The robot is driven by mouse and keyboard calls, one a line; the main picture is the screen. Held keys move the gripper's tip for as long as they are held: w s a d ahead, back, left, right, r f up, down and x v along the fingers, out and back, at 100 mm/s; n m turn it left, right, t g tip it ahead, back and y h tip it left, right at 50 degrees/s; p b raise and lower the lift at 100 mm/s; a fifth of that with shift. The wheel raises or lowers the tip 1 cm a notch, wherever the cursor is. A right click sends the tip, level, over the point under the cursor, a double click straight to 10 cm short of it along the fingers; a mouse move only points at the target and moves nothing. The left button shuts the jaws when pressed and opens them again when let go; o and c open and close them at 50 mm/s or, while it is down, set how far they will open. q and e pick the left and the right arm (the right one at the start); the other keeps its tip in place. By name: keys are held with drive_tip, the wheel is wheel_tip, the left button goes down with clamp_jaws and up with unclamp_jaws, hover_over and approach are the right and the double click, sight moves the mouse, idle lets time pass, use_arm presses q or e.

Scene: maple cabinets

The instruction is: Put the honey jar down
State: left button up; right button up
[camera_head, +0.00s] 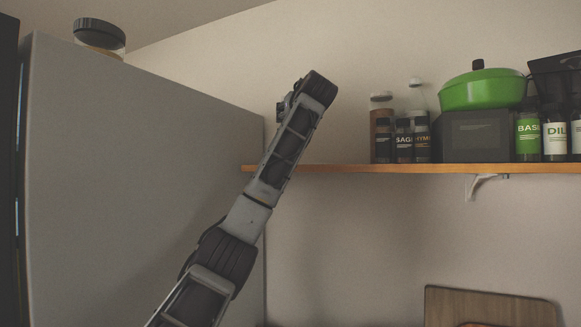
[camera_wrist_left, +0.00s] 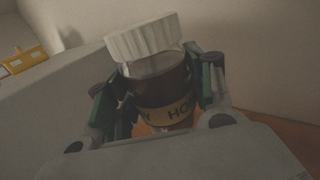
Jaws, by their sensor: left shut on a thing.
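In the left wrist view my left gripper (camera_wrist_left: 158,86) is shut on the honey jar (camera_wrist_left: 165,94), with one finger on each side. The jar has a white ribbed lid, dark contents and a yellow-and-black label partly reading "HO". It looks tilted in this view; its base is hidden behind the gripper body. In the head view my left arm reaches up in front of the left end of the wooden shelf (camera_head: 350,169). The jar is not visible there, and the gripper is mostly hidden by the arm. I cannot tell whether the jar touches the shelf. My right gripper is not in view.
On the shelf stand several spice jars (camera_head: 404,141), a dark box (camera_head: 475,136) under a green pot (camera_head: 483,90), and green-labelled jars (camera_head: 528,136). The shelf's left stretch looks clear. A tall grey cabinet (camera_head: 140,180) stands left, with a dark-lidded jar (camera_head: 99,35) on top.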

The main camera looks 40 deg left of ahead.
use_arm(q)
drive_tip(key=shift+f, duration=2.85)
drive_tip(key=shift+f, duration=0.1)
drive_tip(key=shift+f, duration=1.95)
drive_tip(key=shift+f, duration=0.2)
drive_tip(key=o, duration=1.3)
